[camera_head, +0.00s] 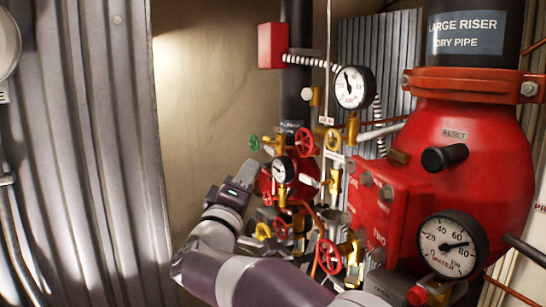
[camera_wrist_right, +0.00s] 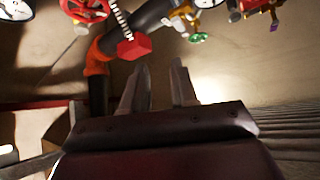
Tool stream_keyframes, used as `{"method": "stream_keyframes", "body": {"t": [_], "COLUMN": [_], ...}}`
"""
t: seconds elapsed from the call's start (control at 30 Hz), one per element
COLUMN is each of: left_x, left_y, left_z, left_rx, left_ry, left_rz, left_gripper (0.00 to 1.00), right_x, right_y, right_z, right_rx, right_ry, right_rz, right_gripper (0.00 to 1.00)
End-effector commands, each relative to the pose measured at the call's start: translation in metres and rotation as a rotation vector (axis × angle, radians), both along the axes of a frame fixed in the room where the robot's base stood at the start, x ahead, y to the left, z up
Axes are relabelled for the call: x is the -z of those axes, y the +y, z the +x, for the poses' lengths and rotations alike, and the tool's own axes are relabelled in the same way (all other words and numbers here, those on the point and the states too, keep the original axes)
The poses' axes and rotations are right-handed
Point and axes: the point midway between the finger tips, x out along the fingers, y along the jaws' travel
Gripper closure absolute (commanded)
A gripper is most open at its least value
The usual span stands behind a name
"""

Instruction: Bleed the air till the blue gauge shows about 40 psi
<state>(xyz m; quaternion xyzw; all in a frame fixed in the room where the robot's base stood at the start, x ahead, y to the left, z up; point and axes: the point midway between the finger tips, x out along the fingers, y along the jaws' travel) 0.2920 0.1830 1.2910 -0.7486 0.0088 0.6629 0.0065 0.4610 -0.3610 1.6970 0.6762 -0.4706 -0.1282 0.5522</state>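No gauge in the head view shows a clear blue face, so I cannot tell which is the blue one. A round white gauge (camera_head: 352,87) stands high in the middle, its needle pointing up and left. A smaller gauge (camera_head: 283,169) sits below it. A large gauge marked WATER (camera_head: 447,249) sits lower right, its needle roughly between 60 and 80. My right gripper (camera_head: 240,182) is left of the valve cluster; in the right wrist view its fingers (camera_wrist_right: 160,88) are apart with nothing between them. My left gripper is not in view.
A green handle (camera_head: 253,142), red handwheels (camera_head: 305,141) (camera_head: 329,257) and a yellow handle (camera_head: 263,231) crowd the piping. A red box (camera_head: 272,46) with a striped conduit is above. The large red riser (camera_head: 480,150) fills the right. The left side by the corrugated wall (camera_head: 80,150) is clear.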

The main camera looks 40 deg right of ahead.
Motion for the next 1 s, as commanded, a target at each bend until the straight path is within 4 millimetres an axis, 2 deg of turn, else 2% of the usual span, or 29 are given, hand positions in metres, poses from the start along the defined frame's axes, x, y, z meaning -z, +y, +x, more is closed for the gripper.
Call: {"method": "stream_keyframes", "body": {"t": [0.3,0.57,0.67,0.8,1.0], "left_x": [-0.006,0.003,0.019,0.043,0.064], "left_y": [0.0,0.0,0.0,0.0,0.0], "left_z": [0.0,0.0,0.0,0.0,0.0], "left_rx": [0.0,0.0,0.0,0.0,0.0], "left_ry": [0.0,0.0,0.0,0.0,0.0], "left_rz": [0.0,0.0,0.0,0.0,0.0], "left_gripper": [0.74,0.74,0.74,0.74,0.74], "right_x": [-0.002,0.005,0.016,0.031,0.044], "right_y": [0.0,0.005,0.02,0.051,0.087], "right_z": [0.0,-0.003,-0.012,-0.032,-0.056], "right_rx": [0.0,-0.001,-0.006,-0.007,-0.006], "right_ry": [0.001,-0.001,-0.003,-0.003,-0.001], "right_rz": [0.0,-0.001,0.0,0.0,0.0], "right_gripper": [0.72,0.72,0.72,0.72,0.72]}}
